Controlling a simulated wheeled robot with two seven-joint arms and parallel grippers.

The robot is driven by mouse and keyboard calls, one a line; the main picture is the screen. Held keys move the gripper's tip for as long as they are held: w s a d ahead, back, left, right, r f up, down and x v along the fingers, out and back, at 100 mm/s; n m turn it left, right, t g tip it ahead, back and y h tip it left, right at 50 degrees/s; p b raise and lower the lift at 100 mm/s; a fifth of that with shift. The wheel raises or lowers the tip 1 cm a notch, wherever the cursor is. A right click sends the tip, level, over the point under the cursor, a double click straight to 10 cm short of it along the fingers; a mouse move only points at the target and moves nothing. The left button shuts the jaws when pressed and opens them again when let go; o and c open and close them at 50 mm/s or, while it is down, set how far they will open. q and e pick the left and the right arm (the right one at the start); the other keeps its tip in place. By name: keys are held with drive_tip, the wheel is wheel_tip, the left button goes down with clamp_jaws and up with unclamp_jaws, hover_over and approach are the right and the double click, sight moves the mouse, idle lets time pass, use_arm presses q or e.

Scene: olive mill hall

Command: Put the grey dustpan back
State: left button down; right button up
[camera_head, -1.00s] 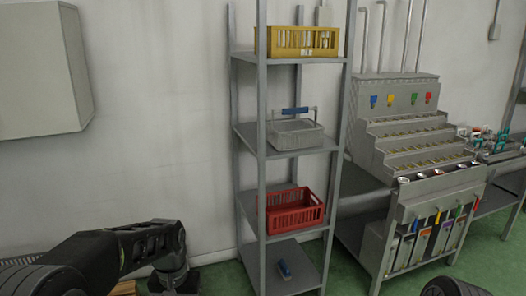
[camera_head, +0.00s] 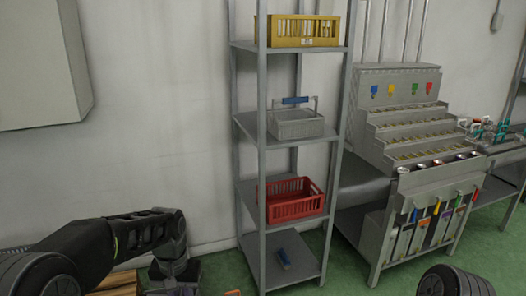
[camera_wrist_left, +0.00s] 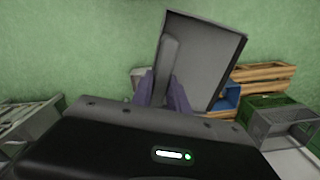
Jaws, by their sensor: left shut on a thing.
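The grey dustpan (camera_wrist_left: 208,62) is in the left wrist view, a flat tray with a raised rim and a grey handle along its left side. My left gripper (camera_wrist_left: 165,88) is shut on its handle, and the tray extends beyond the fingers over the green floor. In the head view my left arm comes in at the lower left, and the dustpan cannot be made out there. My right gripper is not in view; only a dark part of my right arm shows at the bottom right.
Wooden and green crates (camera_wrist_left: 275,110) lie beyond the dustpan.

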use_arm(q)
drive_tip(key=s+f, duration=0.4)
drive_tip(key=f, duration=1.1)
